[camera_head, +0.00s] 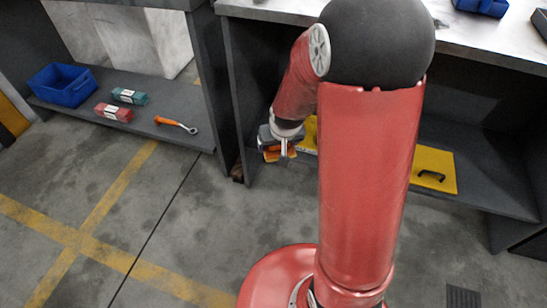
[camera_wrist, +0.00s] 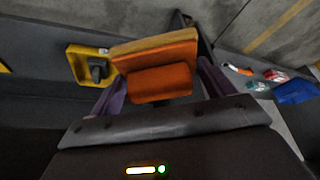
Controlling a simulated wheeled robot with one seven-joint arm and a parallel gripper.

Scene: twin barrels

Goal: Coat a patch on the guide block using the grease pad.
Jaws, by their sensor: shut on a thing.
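My gripper (camera_head: 281,143) is shut on the grease pad, an orange block with a tan layer along one side. In the wrist view the pad (camera_wrist: 160,82) sits between the two purple fingers. In the head view its orange part (camera_head: 272,155) shows below the gripper, at the front of the right bench's lower shelf. In the head view my arm hides most of this yellow piece (camera_head: 309,134).
A yellow plate with a black handle (camera_head: 437,171) lies right on the lower shelf. The left shelf holds a blue bin (camera_head: 64,85), a red pack (camera_head: 113,112), a green pack (camera_head: 129,96) and an orange-handled tool (camera_head: 175,124). A dark upright panel (camera_head: 205,70) stands left of my gripper.

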